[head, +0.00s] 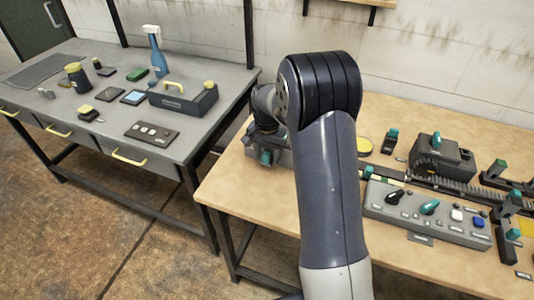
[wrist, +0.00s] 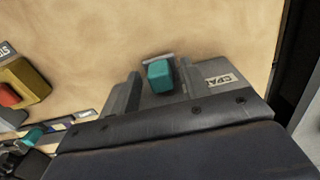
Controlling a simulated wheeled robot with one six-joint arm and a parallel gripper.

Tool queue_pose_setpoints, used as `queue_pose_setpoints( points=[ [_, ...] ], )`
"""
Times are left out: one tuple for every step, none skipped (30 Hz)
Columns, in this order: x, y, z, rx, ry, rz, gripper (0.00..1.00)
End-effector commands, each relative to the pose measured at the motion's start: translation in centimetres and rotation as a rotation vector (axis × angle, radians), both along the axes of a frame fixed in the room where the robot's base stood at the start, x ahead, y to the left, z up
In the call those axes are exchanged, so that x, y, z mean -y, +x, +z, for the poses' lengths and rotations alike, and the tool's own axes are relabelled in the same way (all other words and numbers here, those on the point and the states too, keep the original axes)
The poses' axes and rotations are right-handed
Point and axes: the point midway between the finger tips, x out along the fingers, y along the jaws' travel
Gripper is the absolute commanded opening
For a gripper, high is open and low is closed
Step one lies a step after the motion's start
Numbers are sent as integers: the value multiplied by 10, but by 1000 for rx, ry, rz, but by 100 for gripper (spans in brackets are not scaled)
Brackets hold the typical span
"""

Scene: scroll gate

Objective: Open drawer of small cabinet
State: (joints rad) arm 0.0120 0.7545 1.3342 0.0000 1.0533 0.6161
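The small cabinet is a grey box (head: 284,157) at the left end of the wooden table, largely hidden behind my arm in the head view. A teal handle (head: 266,158) shows on its near left side. In the wrist view the grey box (wrist: 215,72) carries a pale label, and the teal handle (wrist: 160,75) stands out in front of a thin pale plate. My gripper (wrist: 160,84) is open, with one grey finger on each side of the teal handle. I cannot tell whether the fingers touch it. The drawer's position is not clear.
A control panel (head: 425,212) with knobs and a dark geared device (head: 440,157) stand right of my arm. A yellow block with a red button (wrist: 22,90) shows in the wrist view. A grey workbench (head: 60,105) with drawers stands left, across a floor gap.

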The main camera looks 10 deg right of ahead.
Motion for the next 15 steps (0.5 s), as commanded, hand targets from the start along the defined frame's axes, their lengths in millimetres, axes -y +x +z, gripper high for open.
queue_pose_setpoints(
  points=[
    [0,0,0,0,0,0,42],
    [0,0,0,0,0,0,40],
    [0,0,0,0,0,0,36],
    [0,0,0,0,0,0,34],
    [0,0,0,0,0,0,31],
    [0,0,0,0,0,0,28],
    [0,0,0,0,0,0,26],
    [0,0,0,0,0,0,23],
    [0,0,0,0,0,0,20],
    [0,0,0,0,0,0,17],
    [0,0,0,0,0,0,15],
    [0,0,0,0,0,0,12],
    [0,0,0,0,0,0,9],
    [0,0,0,0,0,0,7],
    [0,0,0,0,0,0,4]
  ],
)
